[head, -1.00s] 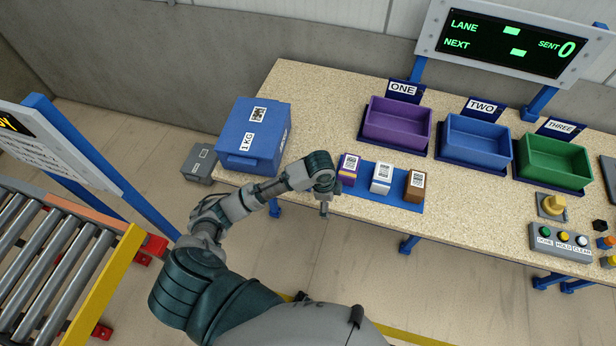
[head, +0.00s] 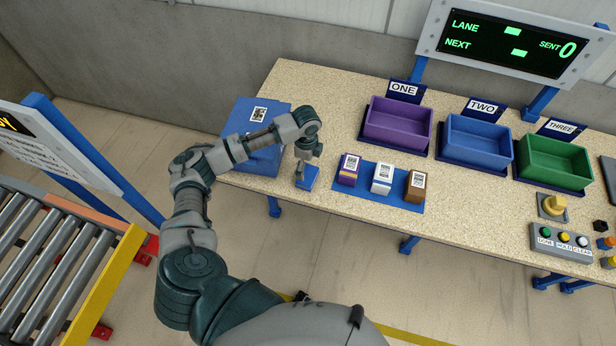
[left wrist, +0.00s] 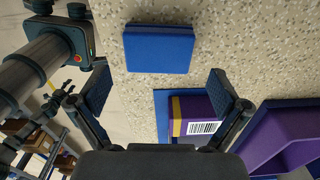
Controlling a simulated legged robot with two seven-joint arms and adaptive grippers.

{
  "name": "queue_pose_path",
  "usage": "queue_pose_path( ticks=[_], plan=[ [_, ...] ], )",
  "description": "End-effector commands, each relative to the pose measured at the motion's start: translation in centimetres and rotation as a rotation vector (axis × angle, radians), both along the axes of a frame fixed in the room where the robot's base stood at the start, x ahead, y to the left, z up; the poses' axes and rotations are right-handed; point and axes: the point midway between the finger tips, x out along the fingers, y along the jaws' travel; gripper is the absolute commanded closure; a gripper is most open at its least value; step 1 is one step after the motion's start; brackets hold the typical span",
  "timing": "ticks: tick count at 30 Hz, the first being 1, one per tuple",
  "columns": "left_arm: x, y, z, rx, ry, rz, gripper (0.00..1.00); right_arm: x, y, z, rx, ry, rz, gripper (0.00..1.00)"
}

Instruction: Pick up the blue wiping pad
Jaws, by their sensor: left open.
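The blue wiping pad (head: 311,179) lies flat on the speckled table, left of the blue mat with the three small boxes. In the left wrist view the pad (left wrist: 158,50) is a blue block just beyond the fingertips, centred between them. My left gripper (head: 302,176) points down over the pad and partly hides it in the head view. My right gripper is not in view.
A purple-and-yellow box (head: 349,170), a white box (head: 381,179) and a brown box (head: 415,186) stand on the blue mat (head: 402,203) close to the pad. A large blue box (head: 240,115) is to the left, partly behind my arm. Purple, blue and green bins stand farther right.

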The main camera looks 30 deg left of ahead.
Motion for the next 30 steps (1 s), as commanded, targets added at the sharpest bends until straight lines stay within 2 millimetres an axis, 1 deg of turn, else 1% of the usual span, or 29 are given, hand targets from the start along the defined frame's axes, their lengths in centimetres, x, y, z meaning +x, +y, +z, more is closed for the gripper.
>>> queue_pose_path(
  ticks=[1, 5, 7, 12, 15, 18, 23, 24, 26, 27, 28, 30],
  plan=[
    [0.0, 0.0, -0.6, 0.000, 0.001, 0.000, 0.00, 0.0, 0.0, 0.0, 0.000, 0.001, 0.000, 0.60],
    [0.0, -0.1, -1.4, 0.000, -0.001, -0.001, 0.00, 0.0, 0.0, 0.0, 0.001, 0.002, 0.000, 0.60],
    [0.0, -0.2, -2.1, 0.000, 0.000, -0.001, 0.00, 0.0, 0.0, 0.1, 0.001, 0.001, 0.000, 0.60],
    [-0.1, -0.6, -4.8, 0.002, 0.000, 0.000, 0.00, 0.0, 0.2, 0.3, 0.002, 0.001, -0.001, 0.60],
    [-0.1, -0.6, -6.0, 0.002, 0.000, 0.000, 0.00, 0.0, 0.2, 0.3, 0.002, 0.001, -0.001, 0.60],
    [-0.1, -0.6, -6.5, 0.001, -0.001, 0.000, 0.00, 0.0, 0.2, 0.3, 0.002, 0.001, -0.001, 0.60],
    [-0.1, -0.6, -6.5, 0.000, -0.002, 0.000, 0.00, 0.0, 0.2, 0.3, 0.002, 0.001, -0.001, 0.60],
    [-0.1, -0.5, -6.5, 0.000, -0.002, 0.000, 0.03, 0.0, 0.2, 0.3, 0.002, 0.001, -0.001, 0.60],
    [-0.1, -0.5, -6.5, 0.000, -0.001, 0.000, 0.18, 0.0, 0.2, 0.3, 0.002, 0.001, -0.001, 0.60],
    [-0.1, -0.5, -6.5, 0.000, -0.001, 0.000, 0.28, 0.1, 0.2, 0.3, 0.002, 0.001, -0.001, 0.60],
    [-0.1, -0.5, -6.5, 0.000, -0.001, 0.000, 0.35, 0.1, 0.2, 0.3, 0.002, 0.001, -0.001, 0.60],
    [-0.1, -0.5, -6.5, 0.001, -0.001, 0.000, 0.36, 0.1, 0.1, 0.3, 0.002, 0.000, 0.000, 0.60]
  ],
)
